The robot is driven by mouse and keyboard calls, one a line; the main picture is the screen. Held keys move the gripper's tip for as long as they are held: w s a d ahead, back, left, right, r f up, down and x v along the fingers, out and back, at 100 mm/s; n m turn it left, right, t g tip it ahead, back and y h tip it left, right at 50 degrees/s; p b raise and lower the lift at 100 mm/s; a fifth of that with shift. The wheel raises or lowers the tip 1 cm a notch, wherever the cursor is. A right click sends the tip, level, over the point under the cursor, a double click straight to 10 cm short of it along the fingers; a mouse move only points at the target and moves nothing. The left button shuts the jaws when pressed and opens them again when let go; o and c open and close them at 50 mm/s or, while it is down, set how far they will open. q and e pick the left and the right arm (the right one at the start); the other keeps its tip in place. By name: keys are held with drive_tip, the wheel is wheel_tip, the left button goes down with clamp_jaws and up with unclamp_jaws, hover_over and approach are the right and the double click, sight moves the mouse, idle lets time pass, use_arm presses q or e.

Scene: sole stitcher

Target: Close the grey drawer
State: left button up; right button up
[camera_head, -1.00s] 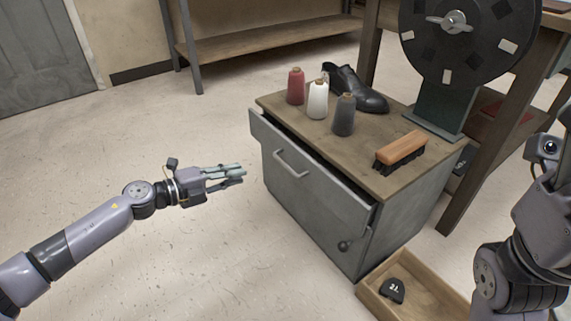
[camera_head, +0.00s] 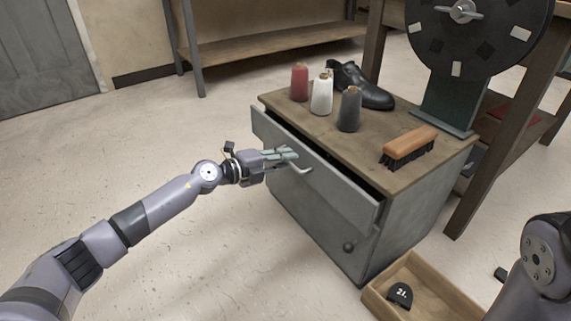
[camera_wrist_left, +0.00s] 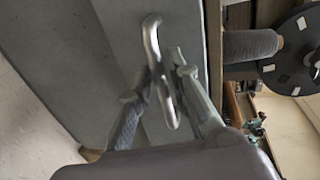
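The grey drawer (camera_head: 315,178) is the top drawer of a grey cabinet and stands partly out, with a dark gap behind its front panel. Its bar handle (camera_head: 303,168) is on the front. My left gripper (camera_head: 291,155) is at the handle, to the left of the drawer front. In the left wrist view the handle (camera_wrist_left: 153,40) lies between the two fingers (camera_wrist_left: 160,70), which stand apart with a narrow gap at the tips. I see no clear grip on the bar. My right arm shows at the lower right, with its gripper out of view.
A wooden tray (camera_head: 440,300) sits beside the cabinet's lower right. The floor at left is clear.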

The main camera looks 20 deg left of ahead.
use_arm(q)
drive_tip(key=shift+w+d, duration=0.15)
drive_tip(key=shift+w, duration=0.05)
drive_tip(key=shift+c, duration=0.5)
clamp_jaws()
